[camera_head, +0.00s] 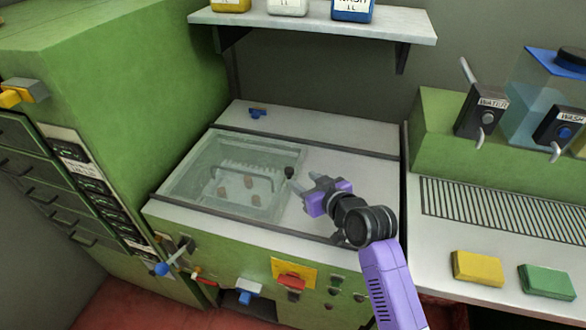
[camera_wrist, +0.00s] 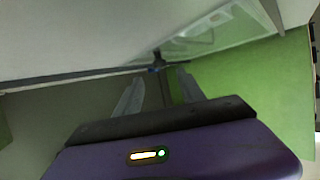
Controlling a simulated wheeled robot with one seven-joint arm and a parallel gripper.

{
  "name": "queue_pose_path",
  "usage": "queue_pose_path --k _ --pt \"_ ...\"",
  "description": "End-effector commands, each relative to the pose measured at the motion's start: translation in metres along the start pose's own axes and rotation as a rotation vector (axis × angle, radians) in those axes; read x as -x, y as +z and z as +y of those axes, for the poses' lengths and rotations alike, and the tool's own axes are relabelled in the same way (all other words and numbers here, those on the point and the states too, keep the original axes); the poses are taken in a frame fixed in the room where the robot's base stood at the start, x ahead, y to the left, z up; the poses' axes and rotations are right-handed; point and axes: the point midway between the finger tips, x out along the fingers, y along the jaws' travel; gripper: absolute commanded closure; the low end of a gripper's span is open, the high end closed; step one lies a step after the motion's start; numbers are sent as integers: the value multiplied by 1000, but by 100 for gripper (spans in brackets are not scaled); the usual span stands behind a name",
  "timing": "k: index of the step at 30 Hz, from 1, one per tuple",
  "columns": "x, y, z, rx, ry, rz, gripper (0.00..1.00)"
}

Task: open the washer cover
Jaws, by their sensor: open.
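The washer cover (camera_head: 232,172) is a clear pane in a pale frame, lying shut over a basin on the green washer's white top. Several brown corks (camera_head: 249,181) show through it. A small dark knob (camera_head: 289,172) stands at the cover's right edge. My gripper (camera_head: 309,190) is open and empty, just right of the knob, with its fingers pointing left toward it. In the wrist view the cover (camera_wrist: 215,38) shows beyond the fingers, and a dark upright piece, seemingly the knob (camera_wrist: 157,58), appears between and beyond the fingertips (camera_wrist: 157,82). Contact cannot be told.
A shelf (camera_head: 330,22) with bottles hangs above the back. Left stands a tall green cabinet (camera_head: 120,80). Levers and a red switch (camera_head: 292,281) are on the washer's front. Right are taps, a drain grille (camera_head: 500,215), and yellow (camera_head: 477,268) and green sponges (camera_head: 546,281).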

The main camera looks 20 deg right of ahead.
Motion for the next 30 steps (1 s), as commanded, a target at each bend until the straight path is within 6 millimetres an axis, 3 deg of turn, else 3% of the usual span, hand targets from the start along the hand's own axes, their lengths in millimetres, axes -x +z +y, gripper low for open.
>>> queue_pose_path --k 16,30 --pt "-66 -1 0 4 1 2 53" --pt "-76 -1 0 4 2 3 55"
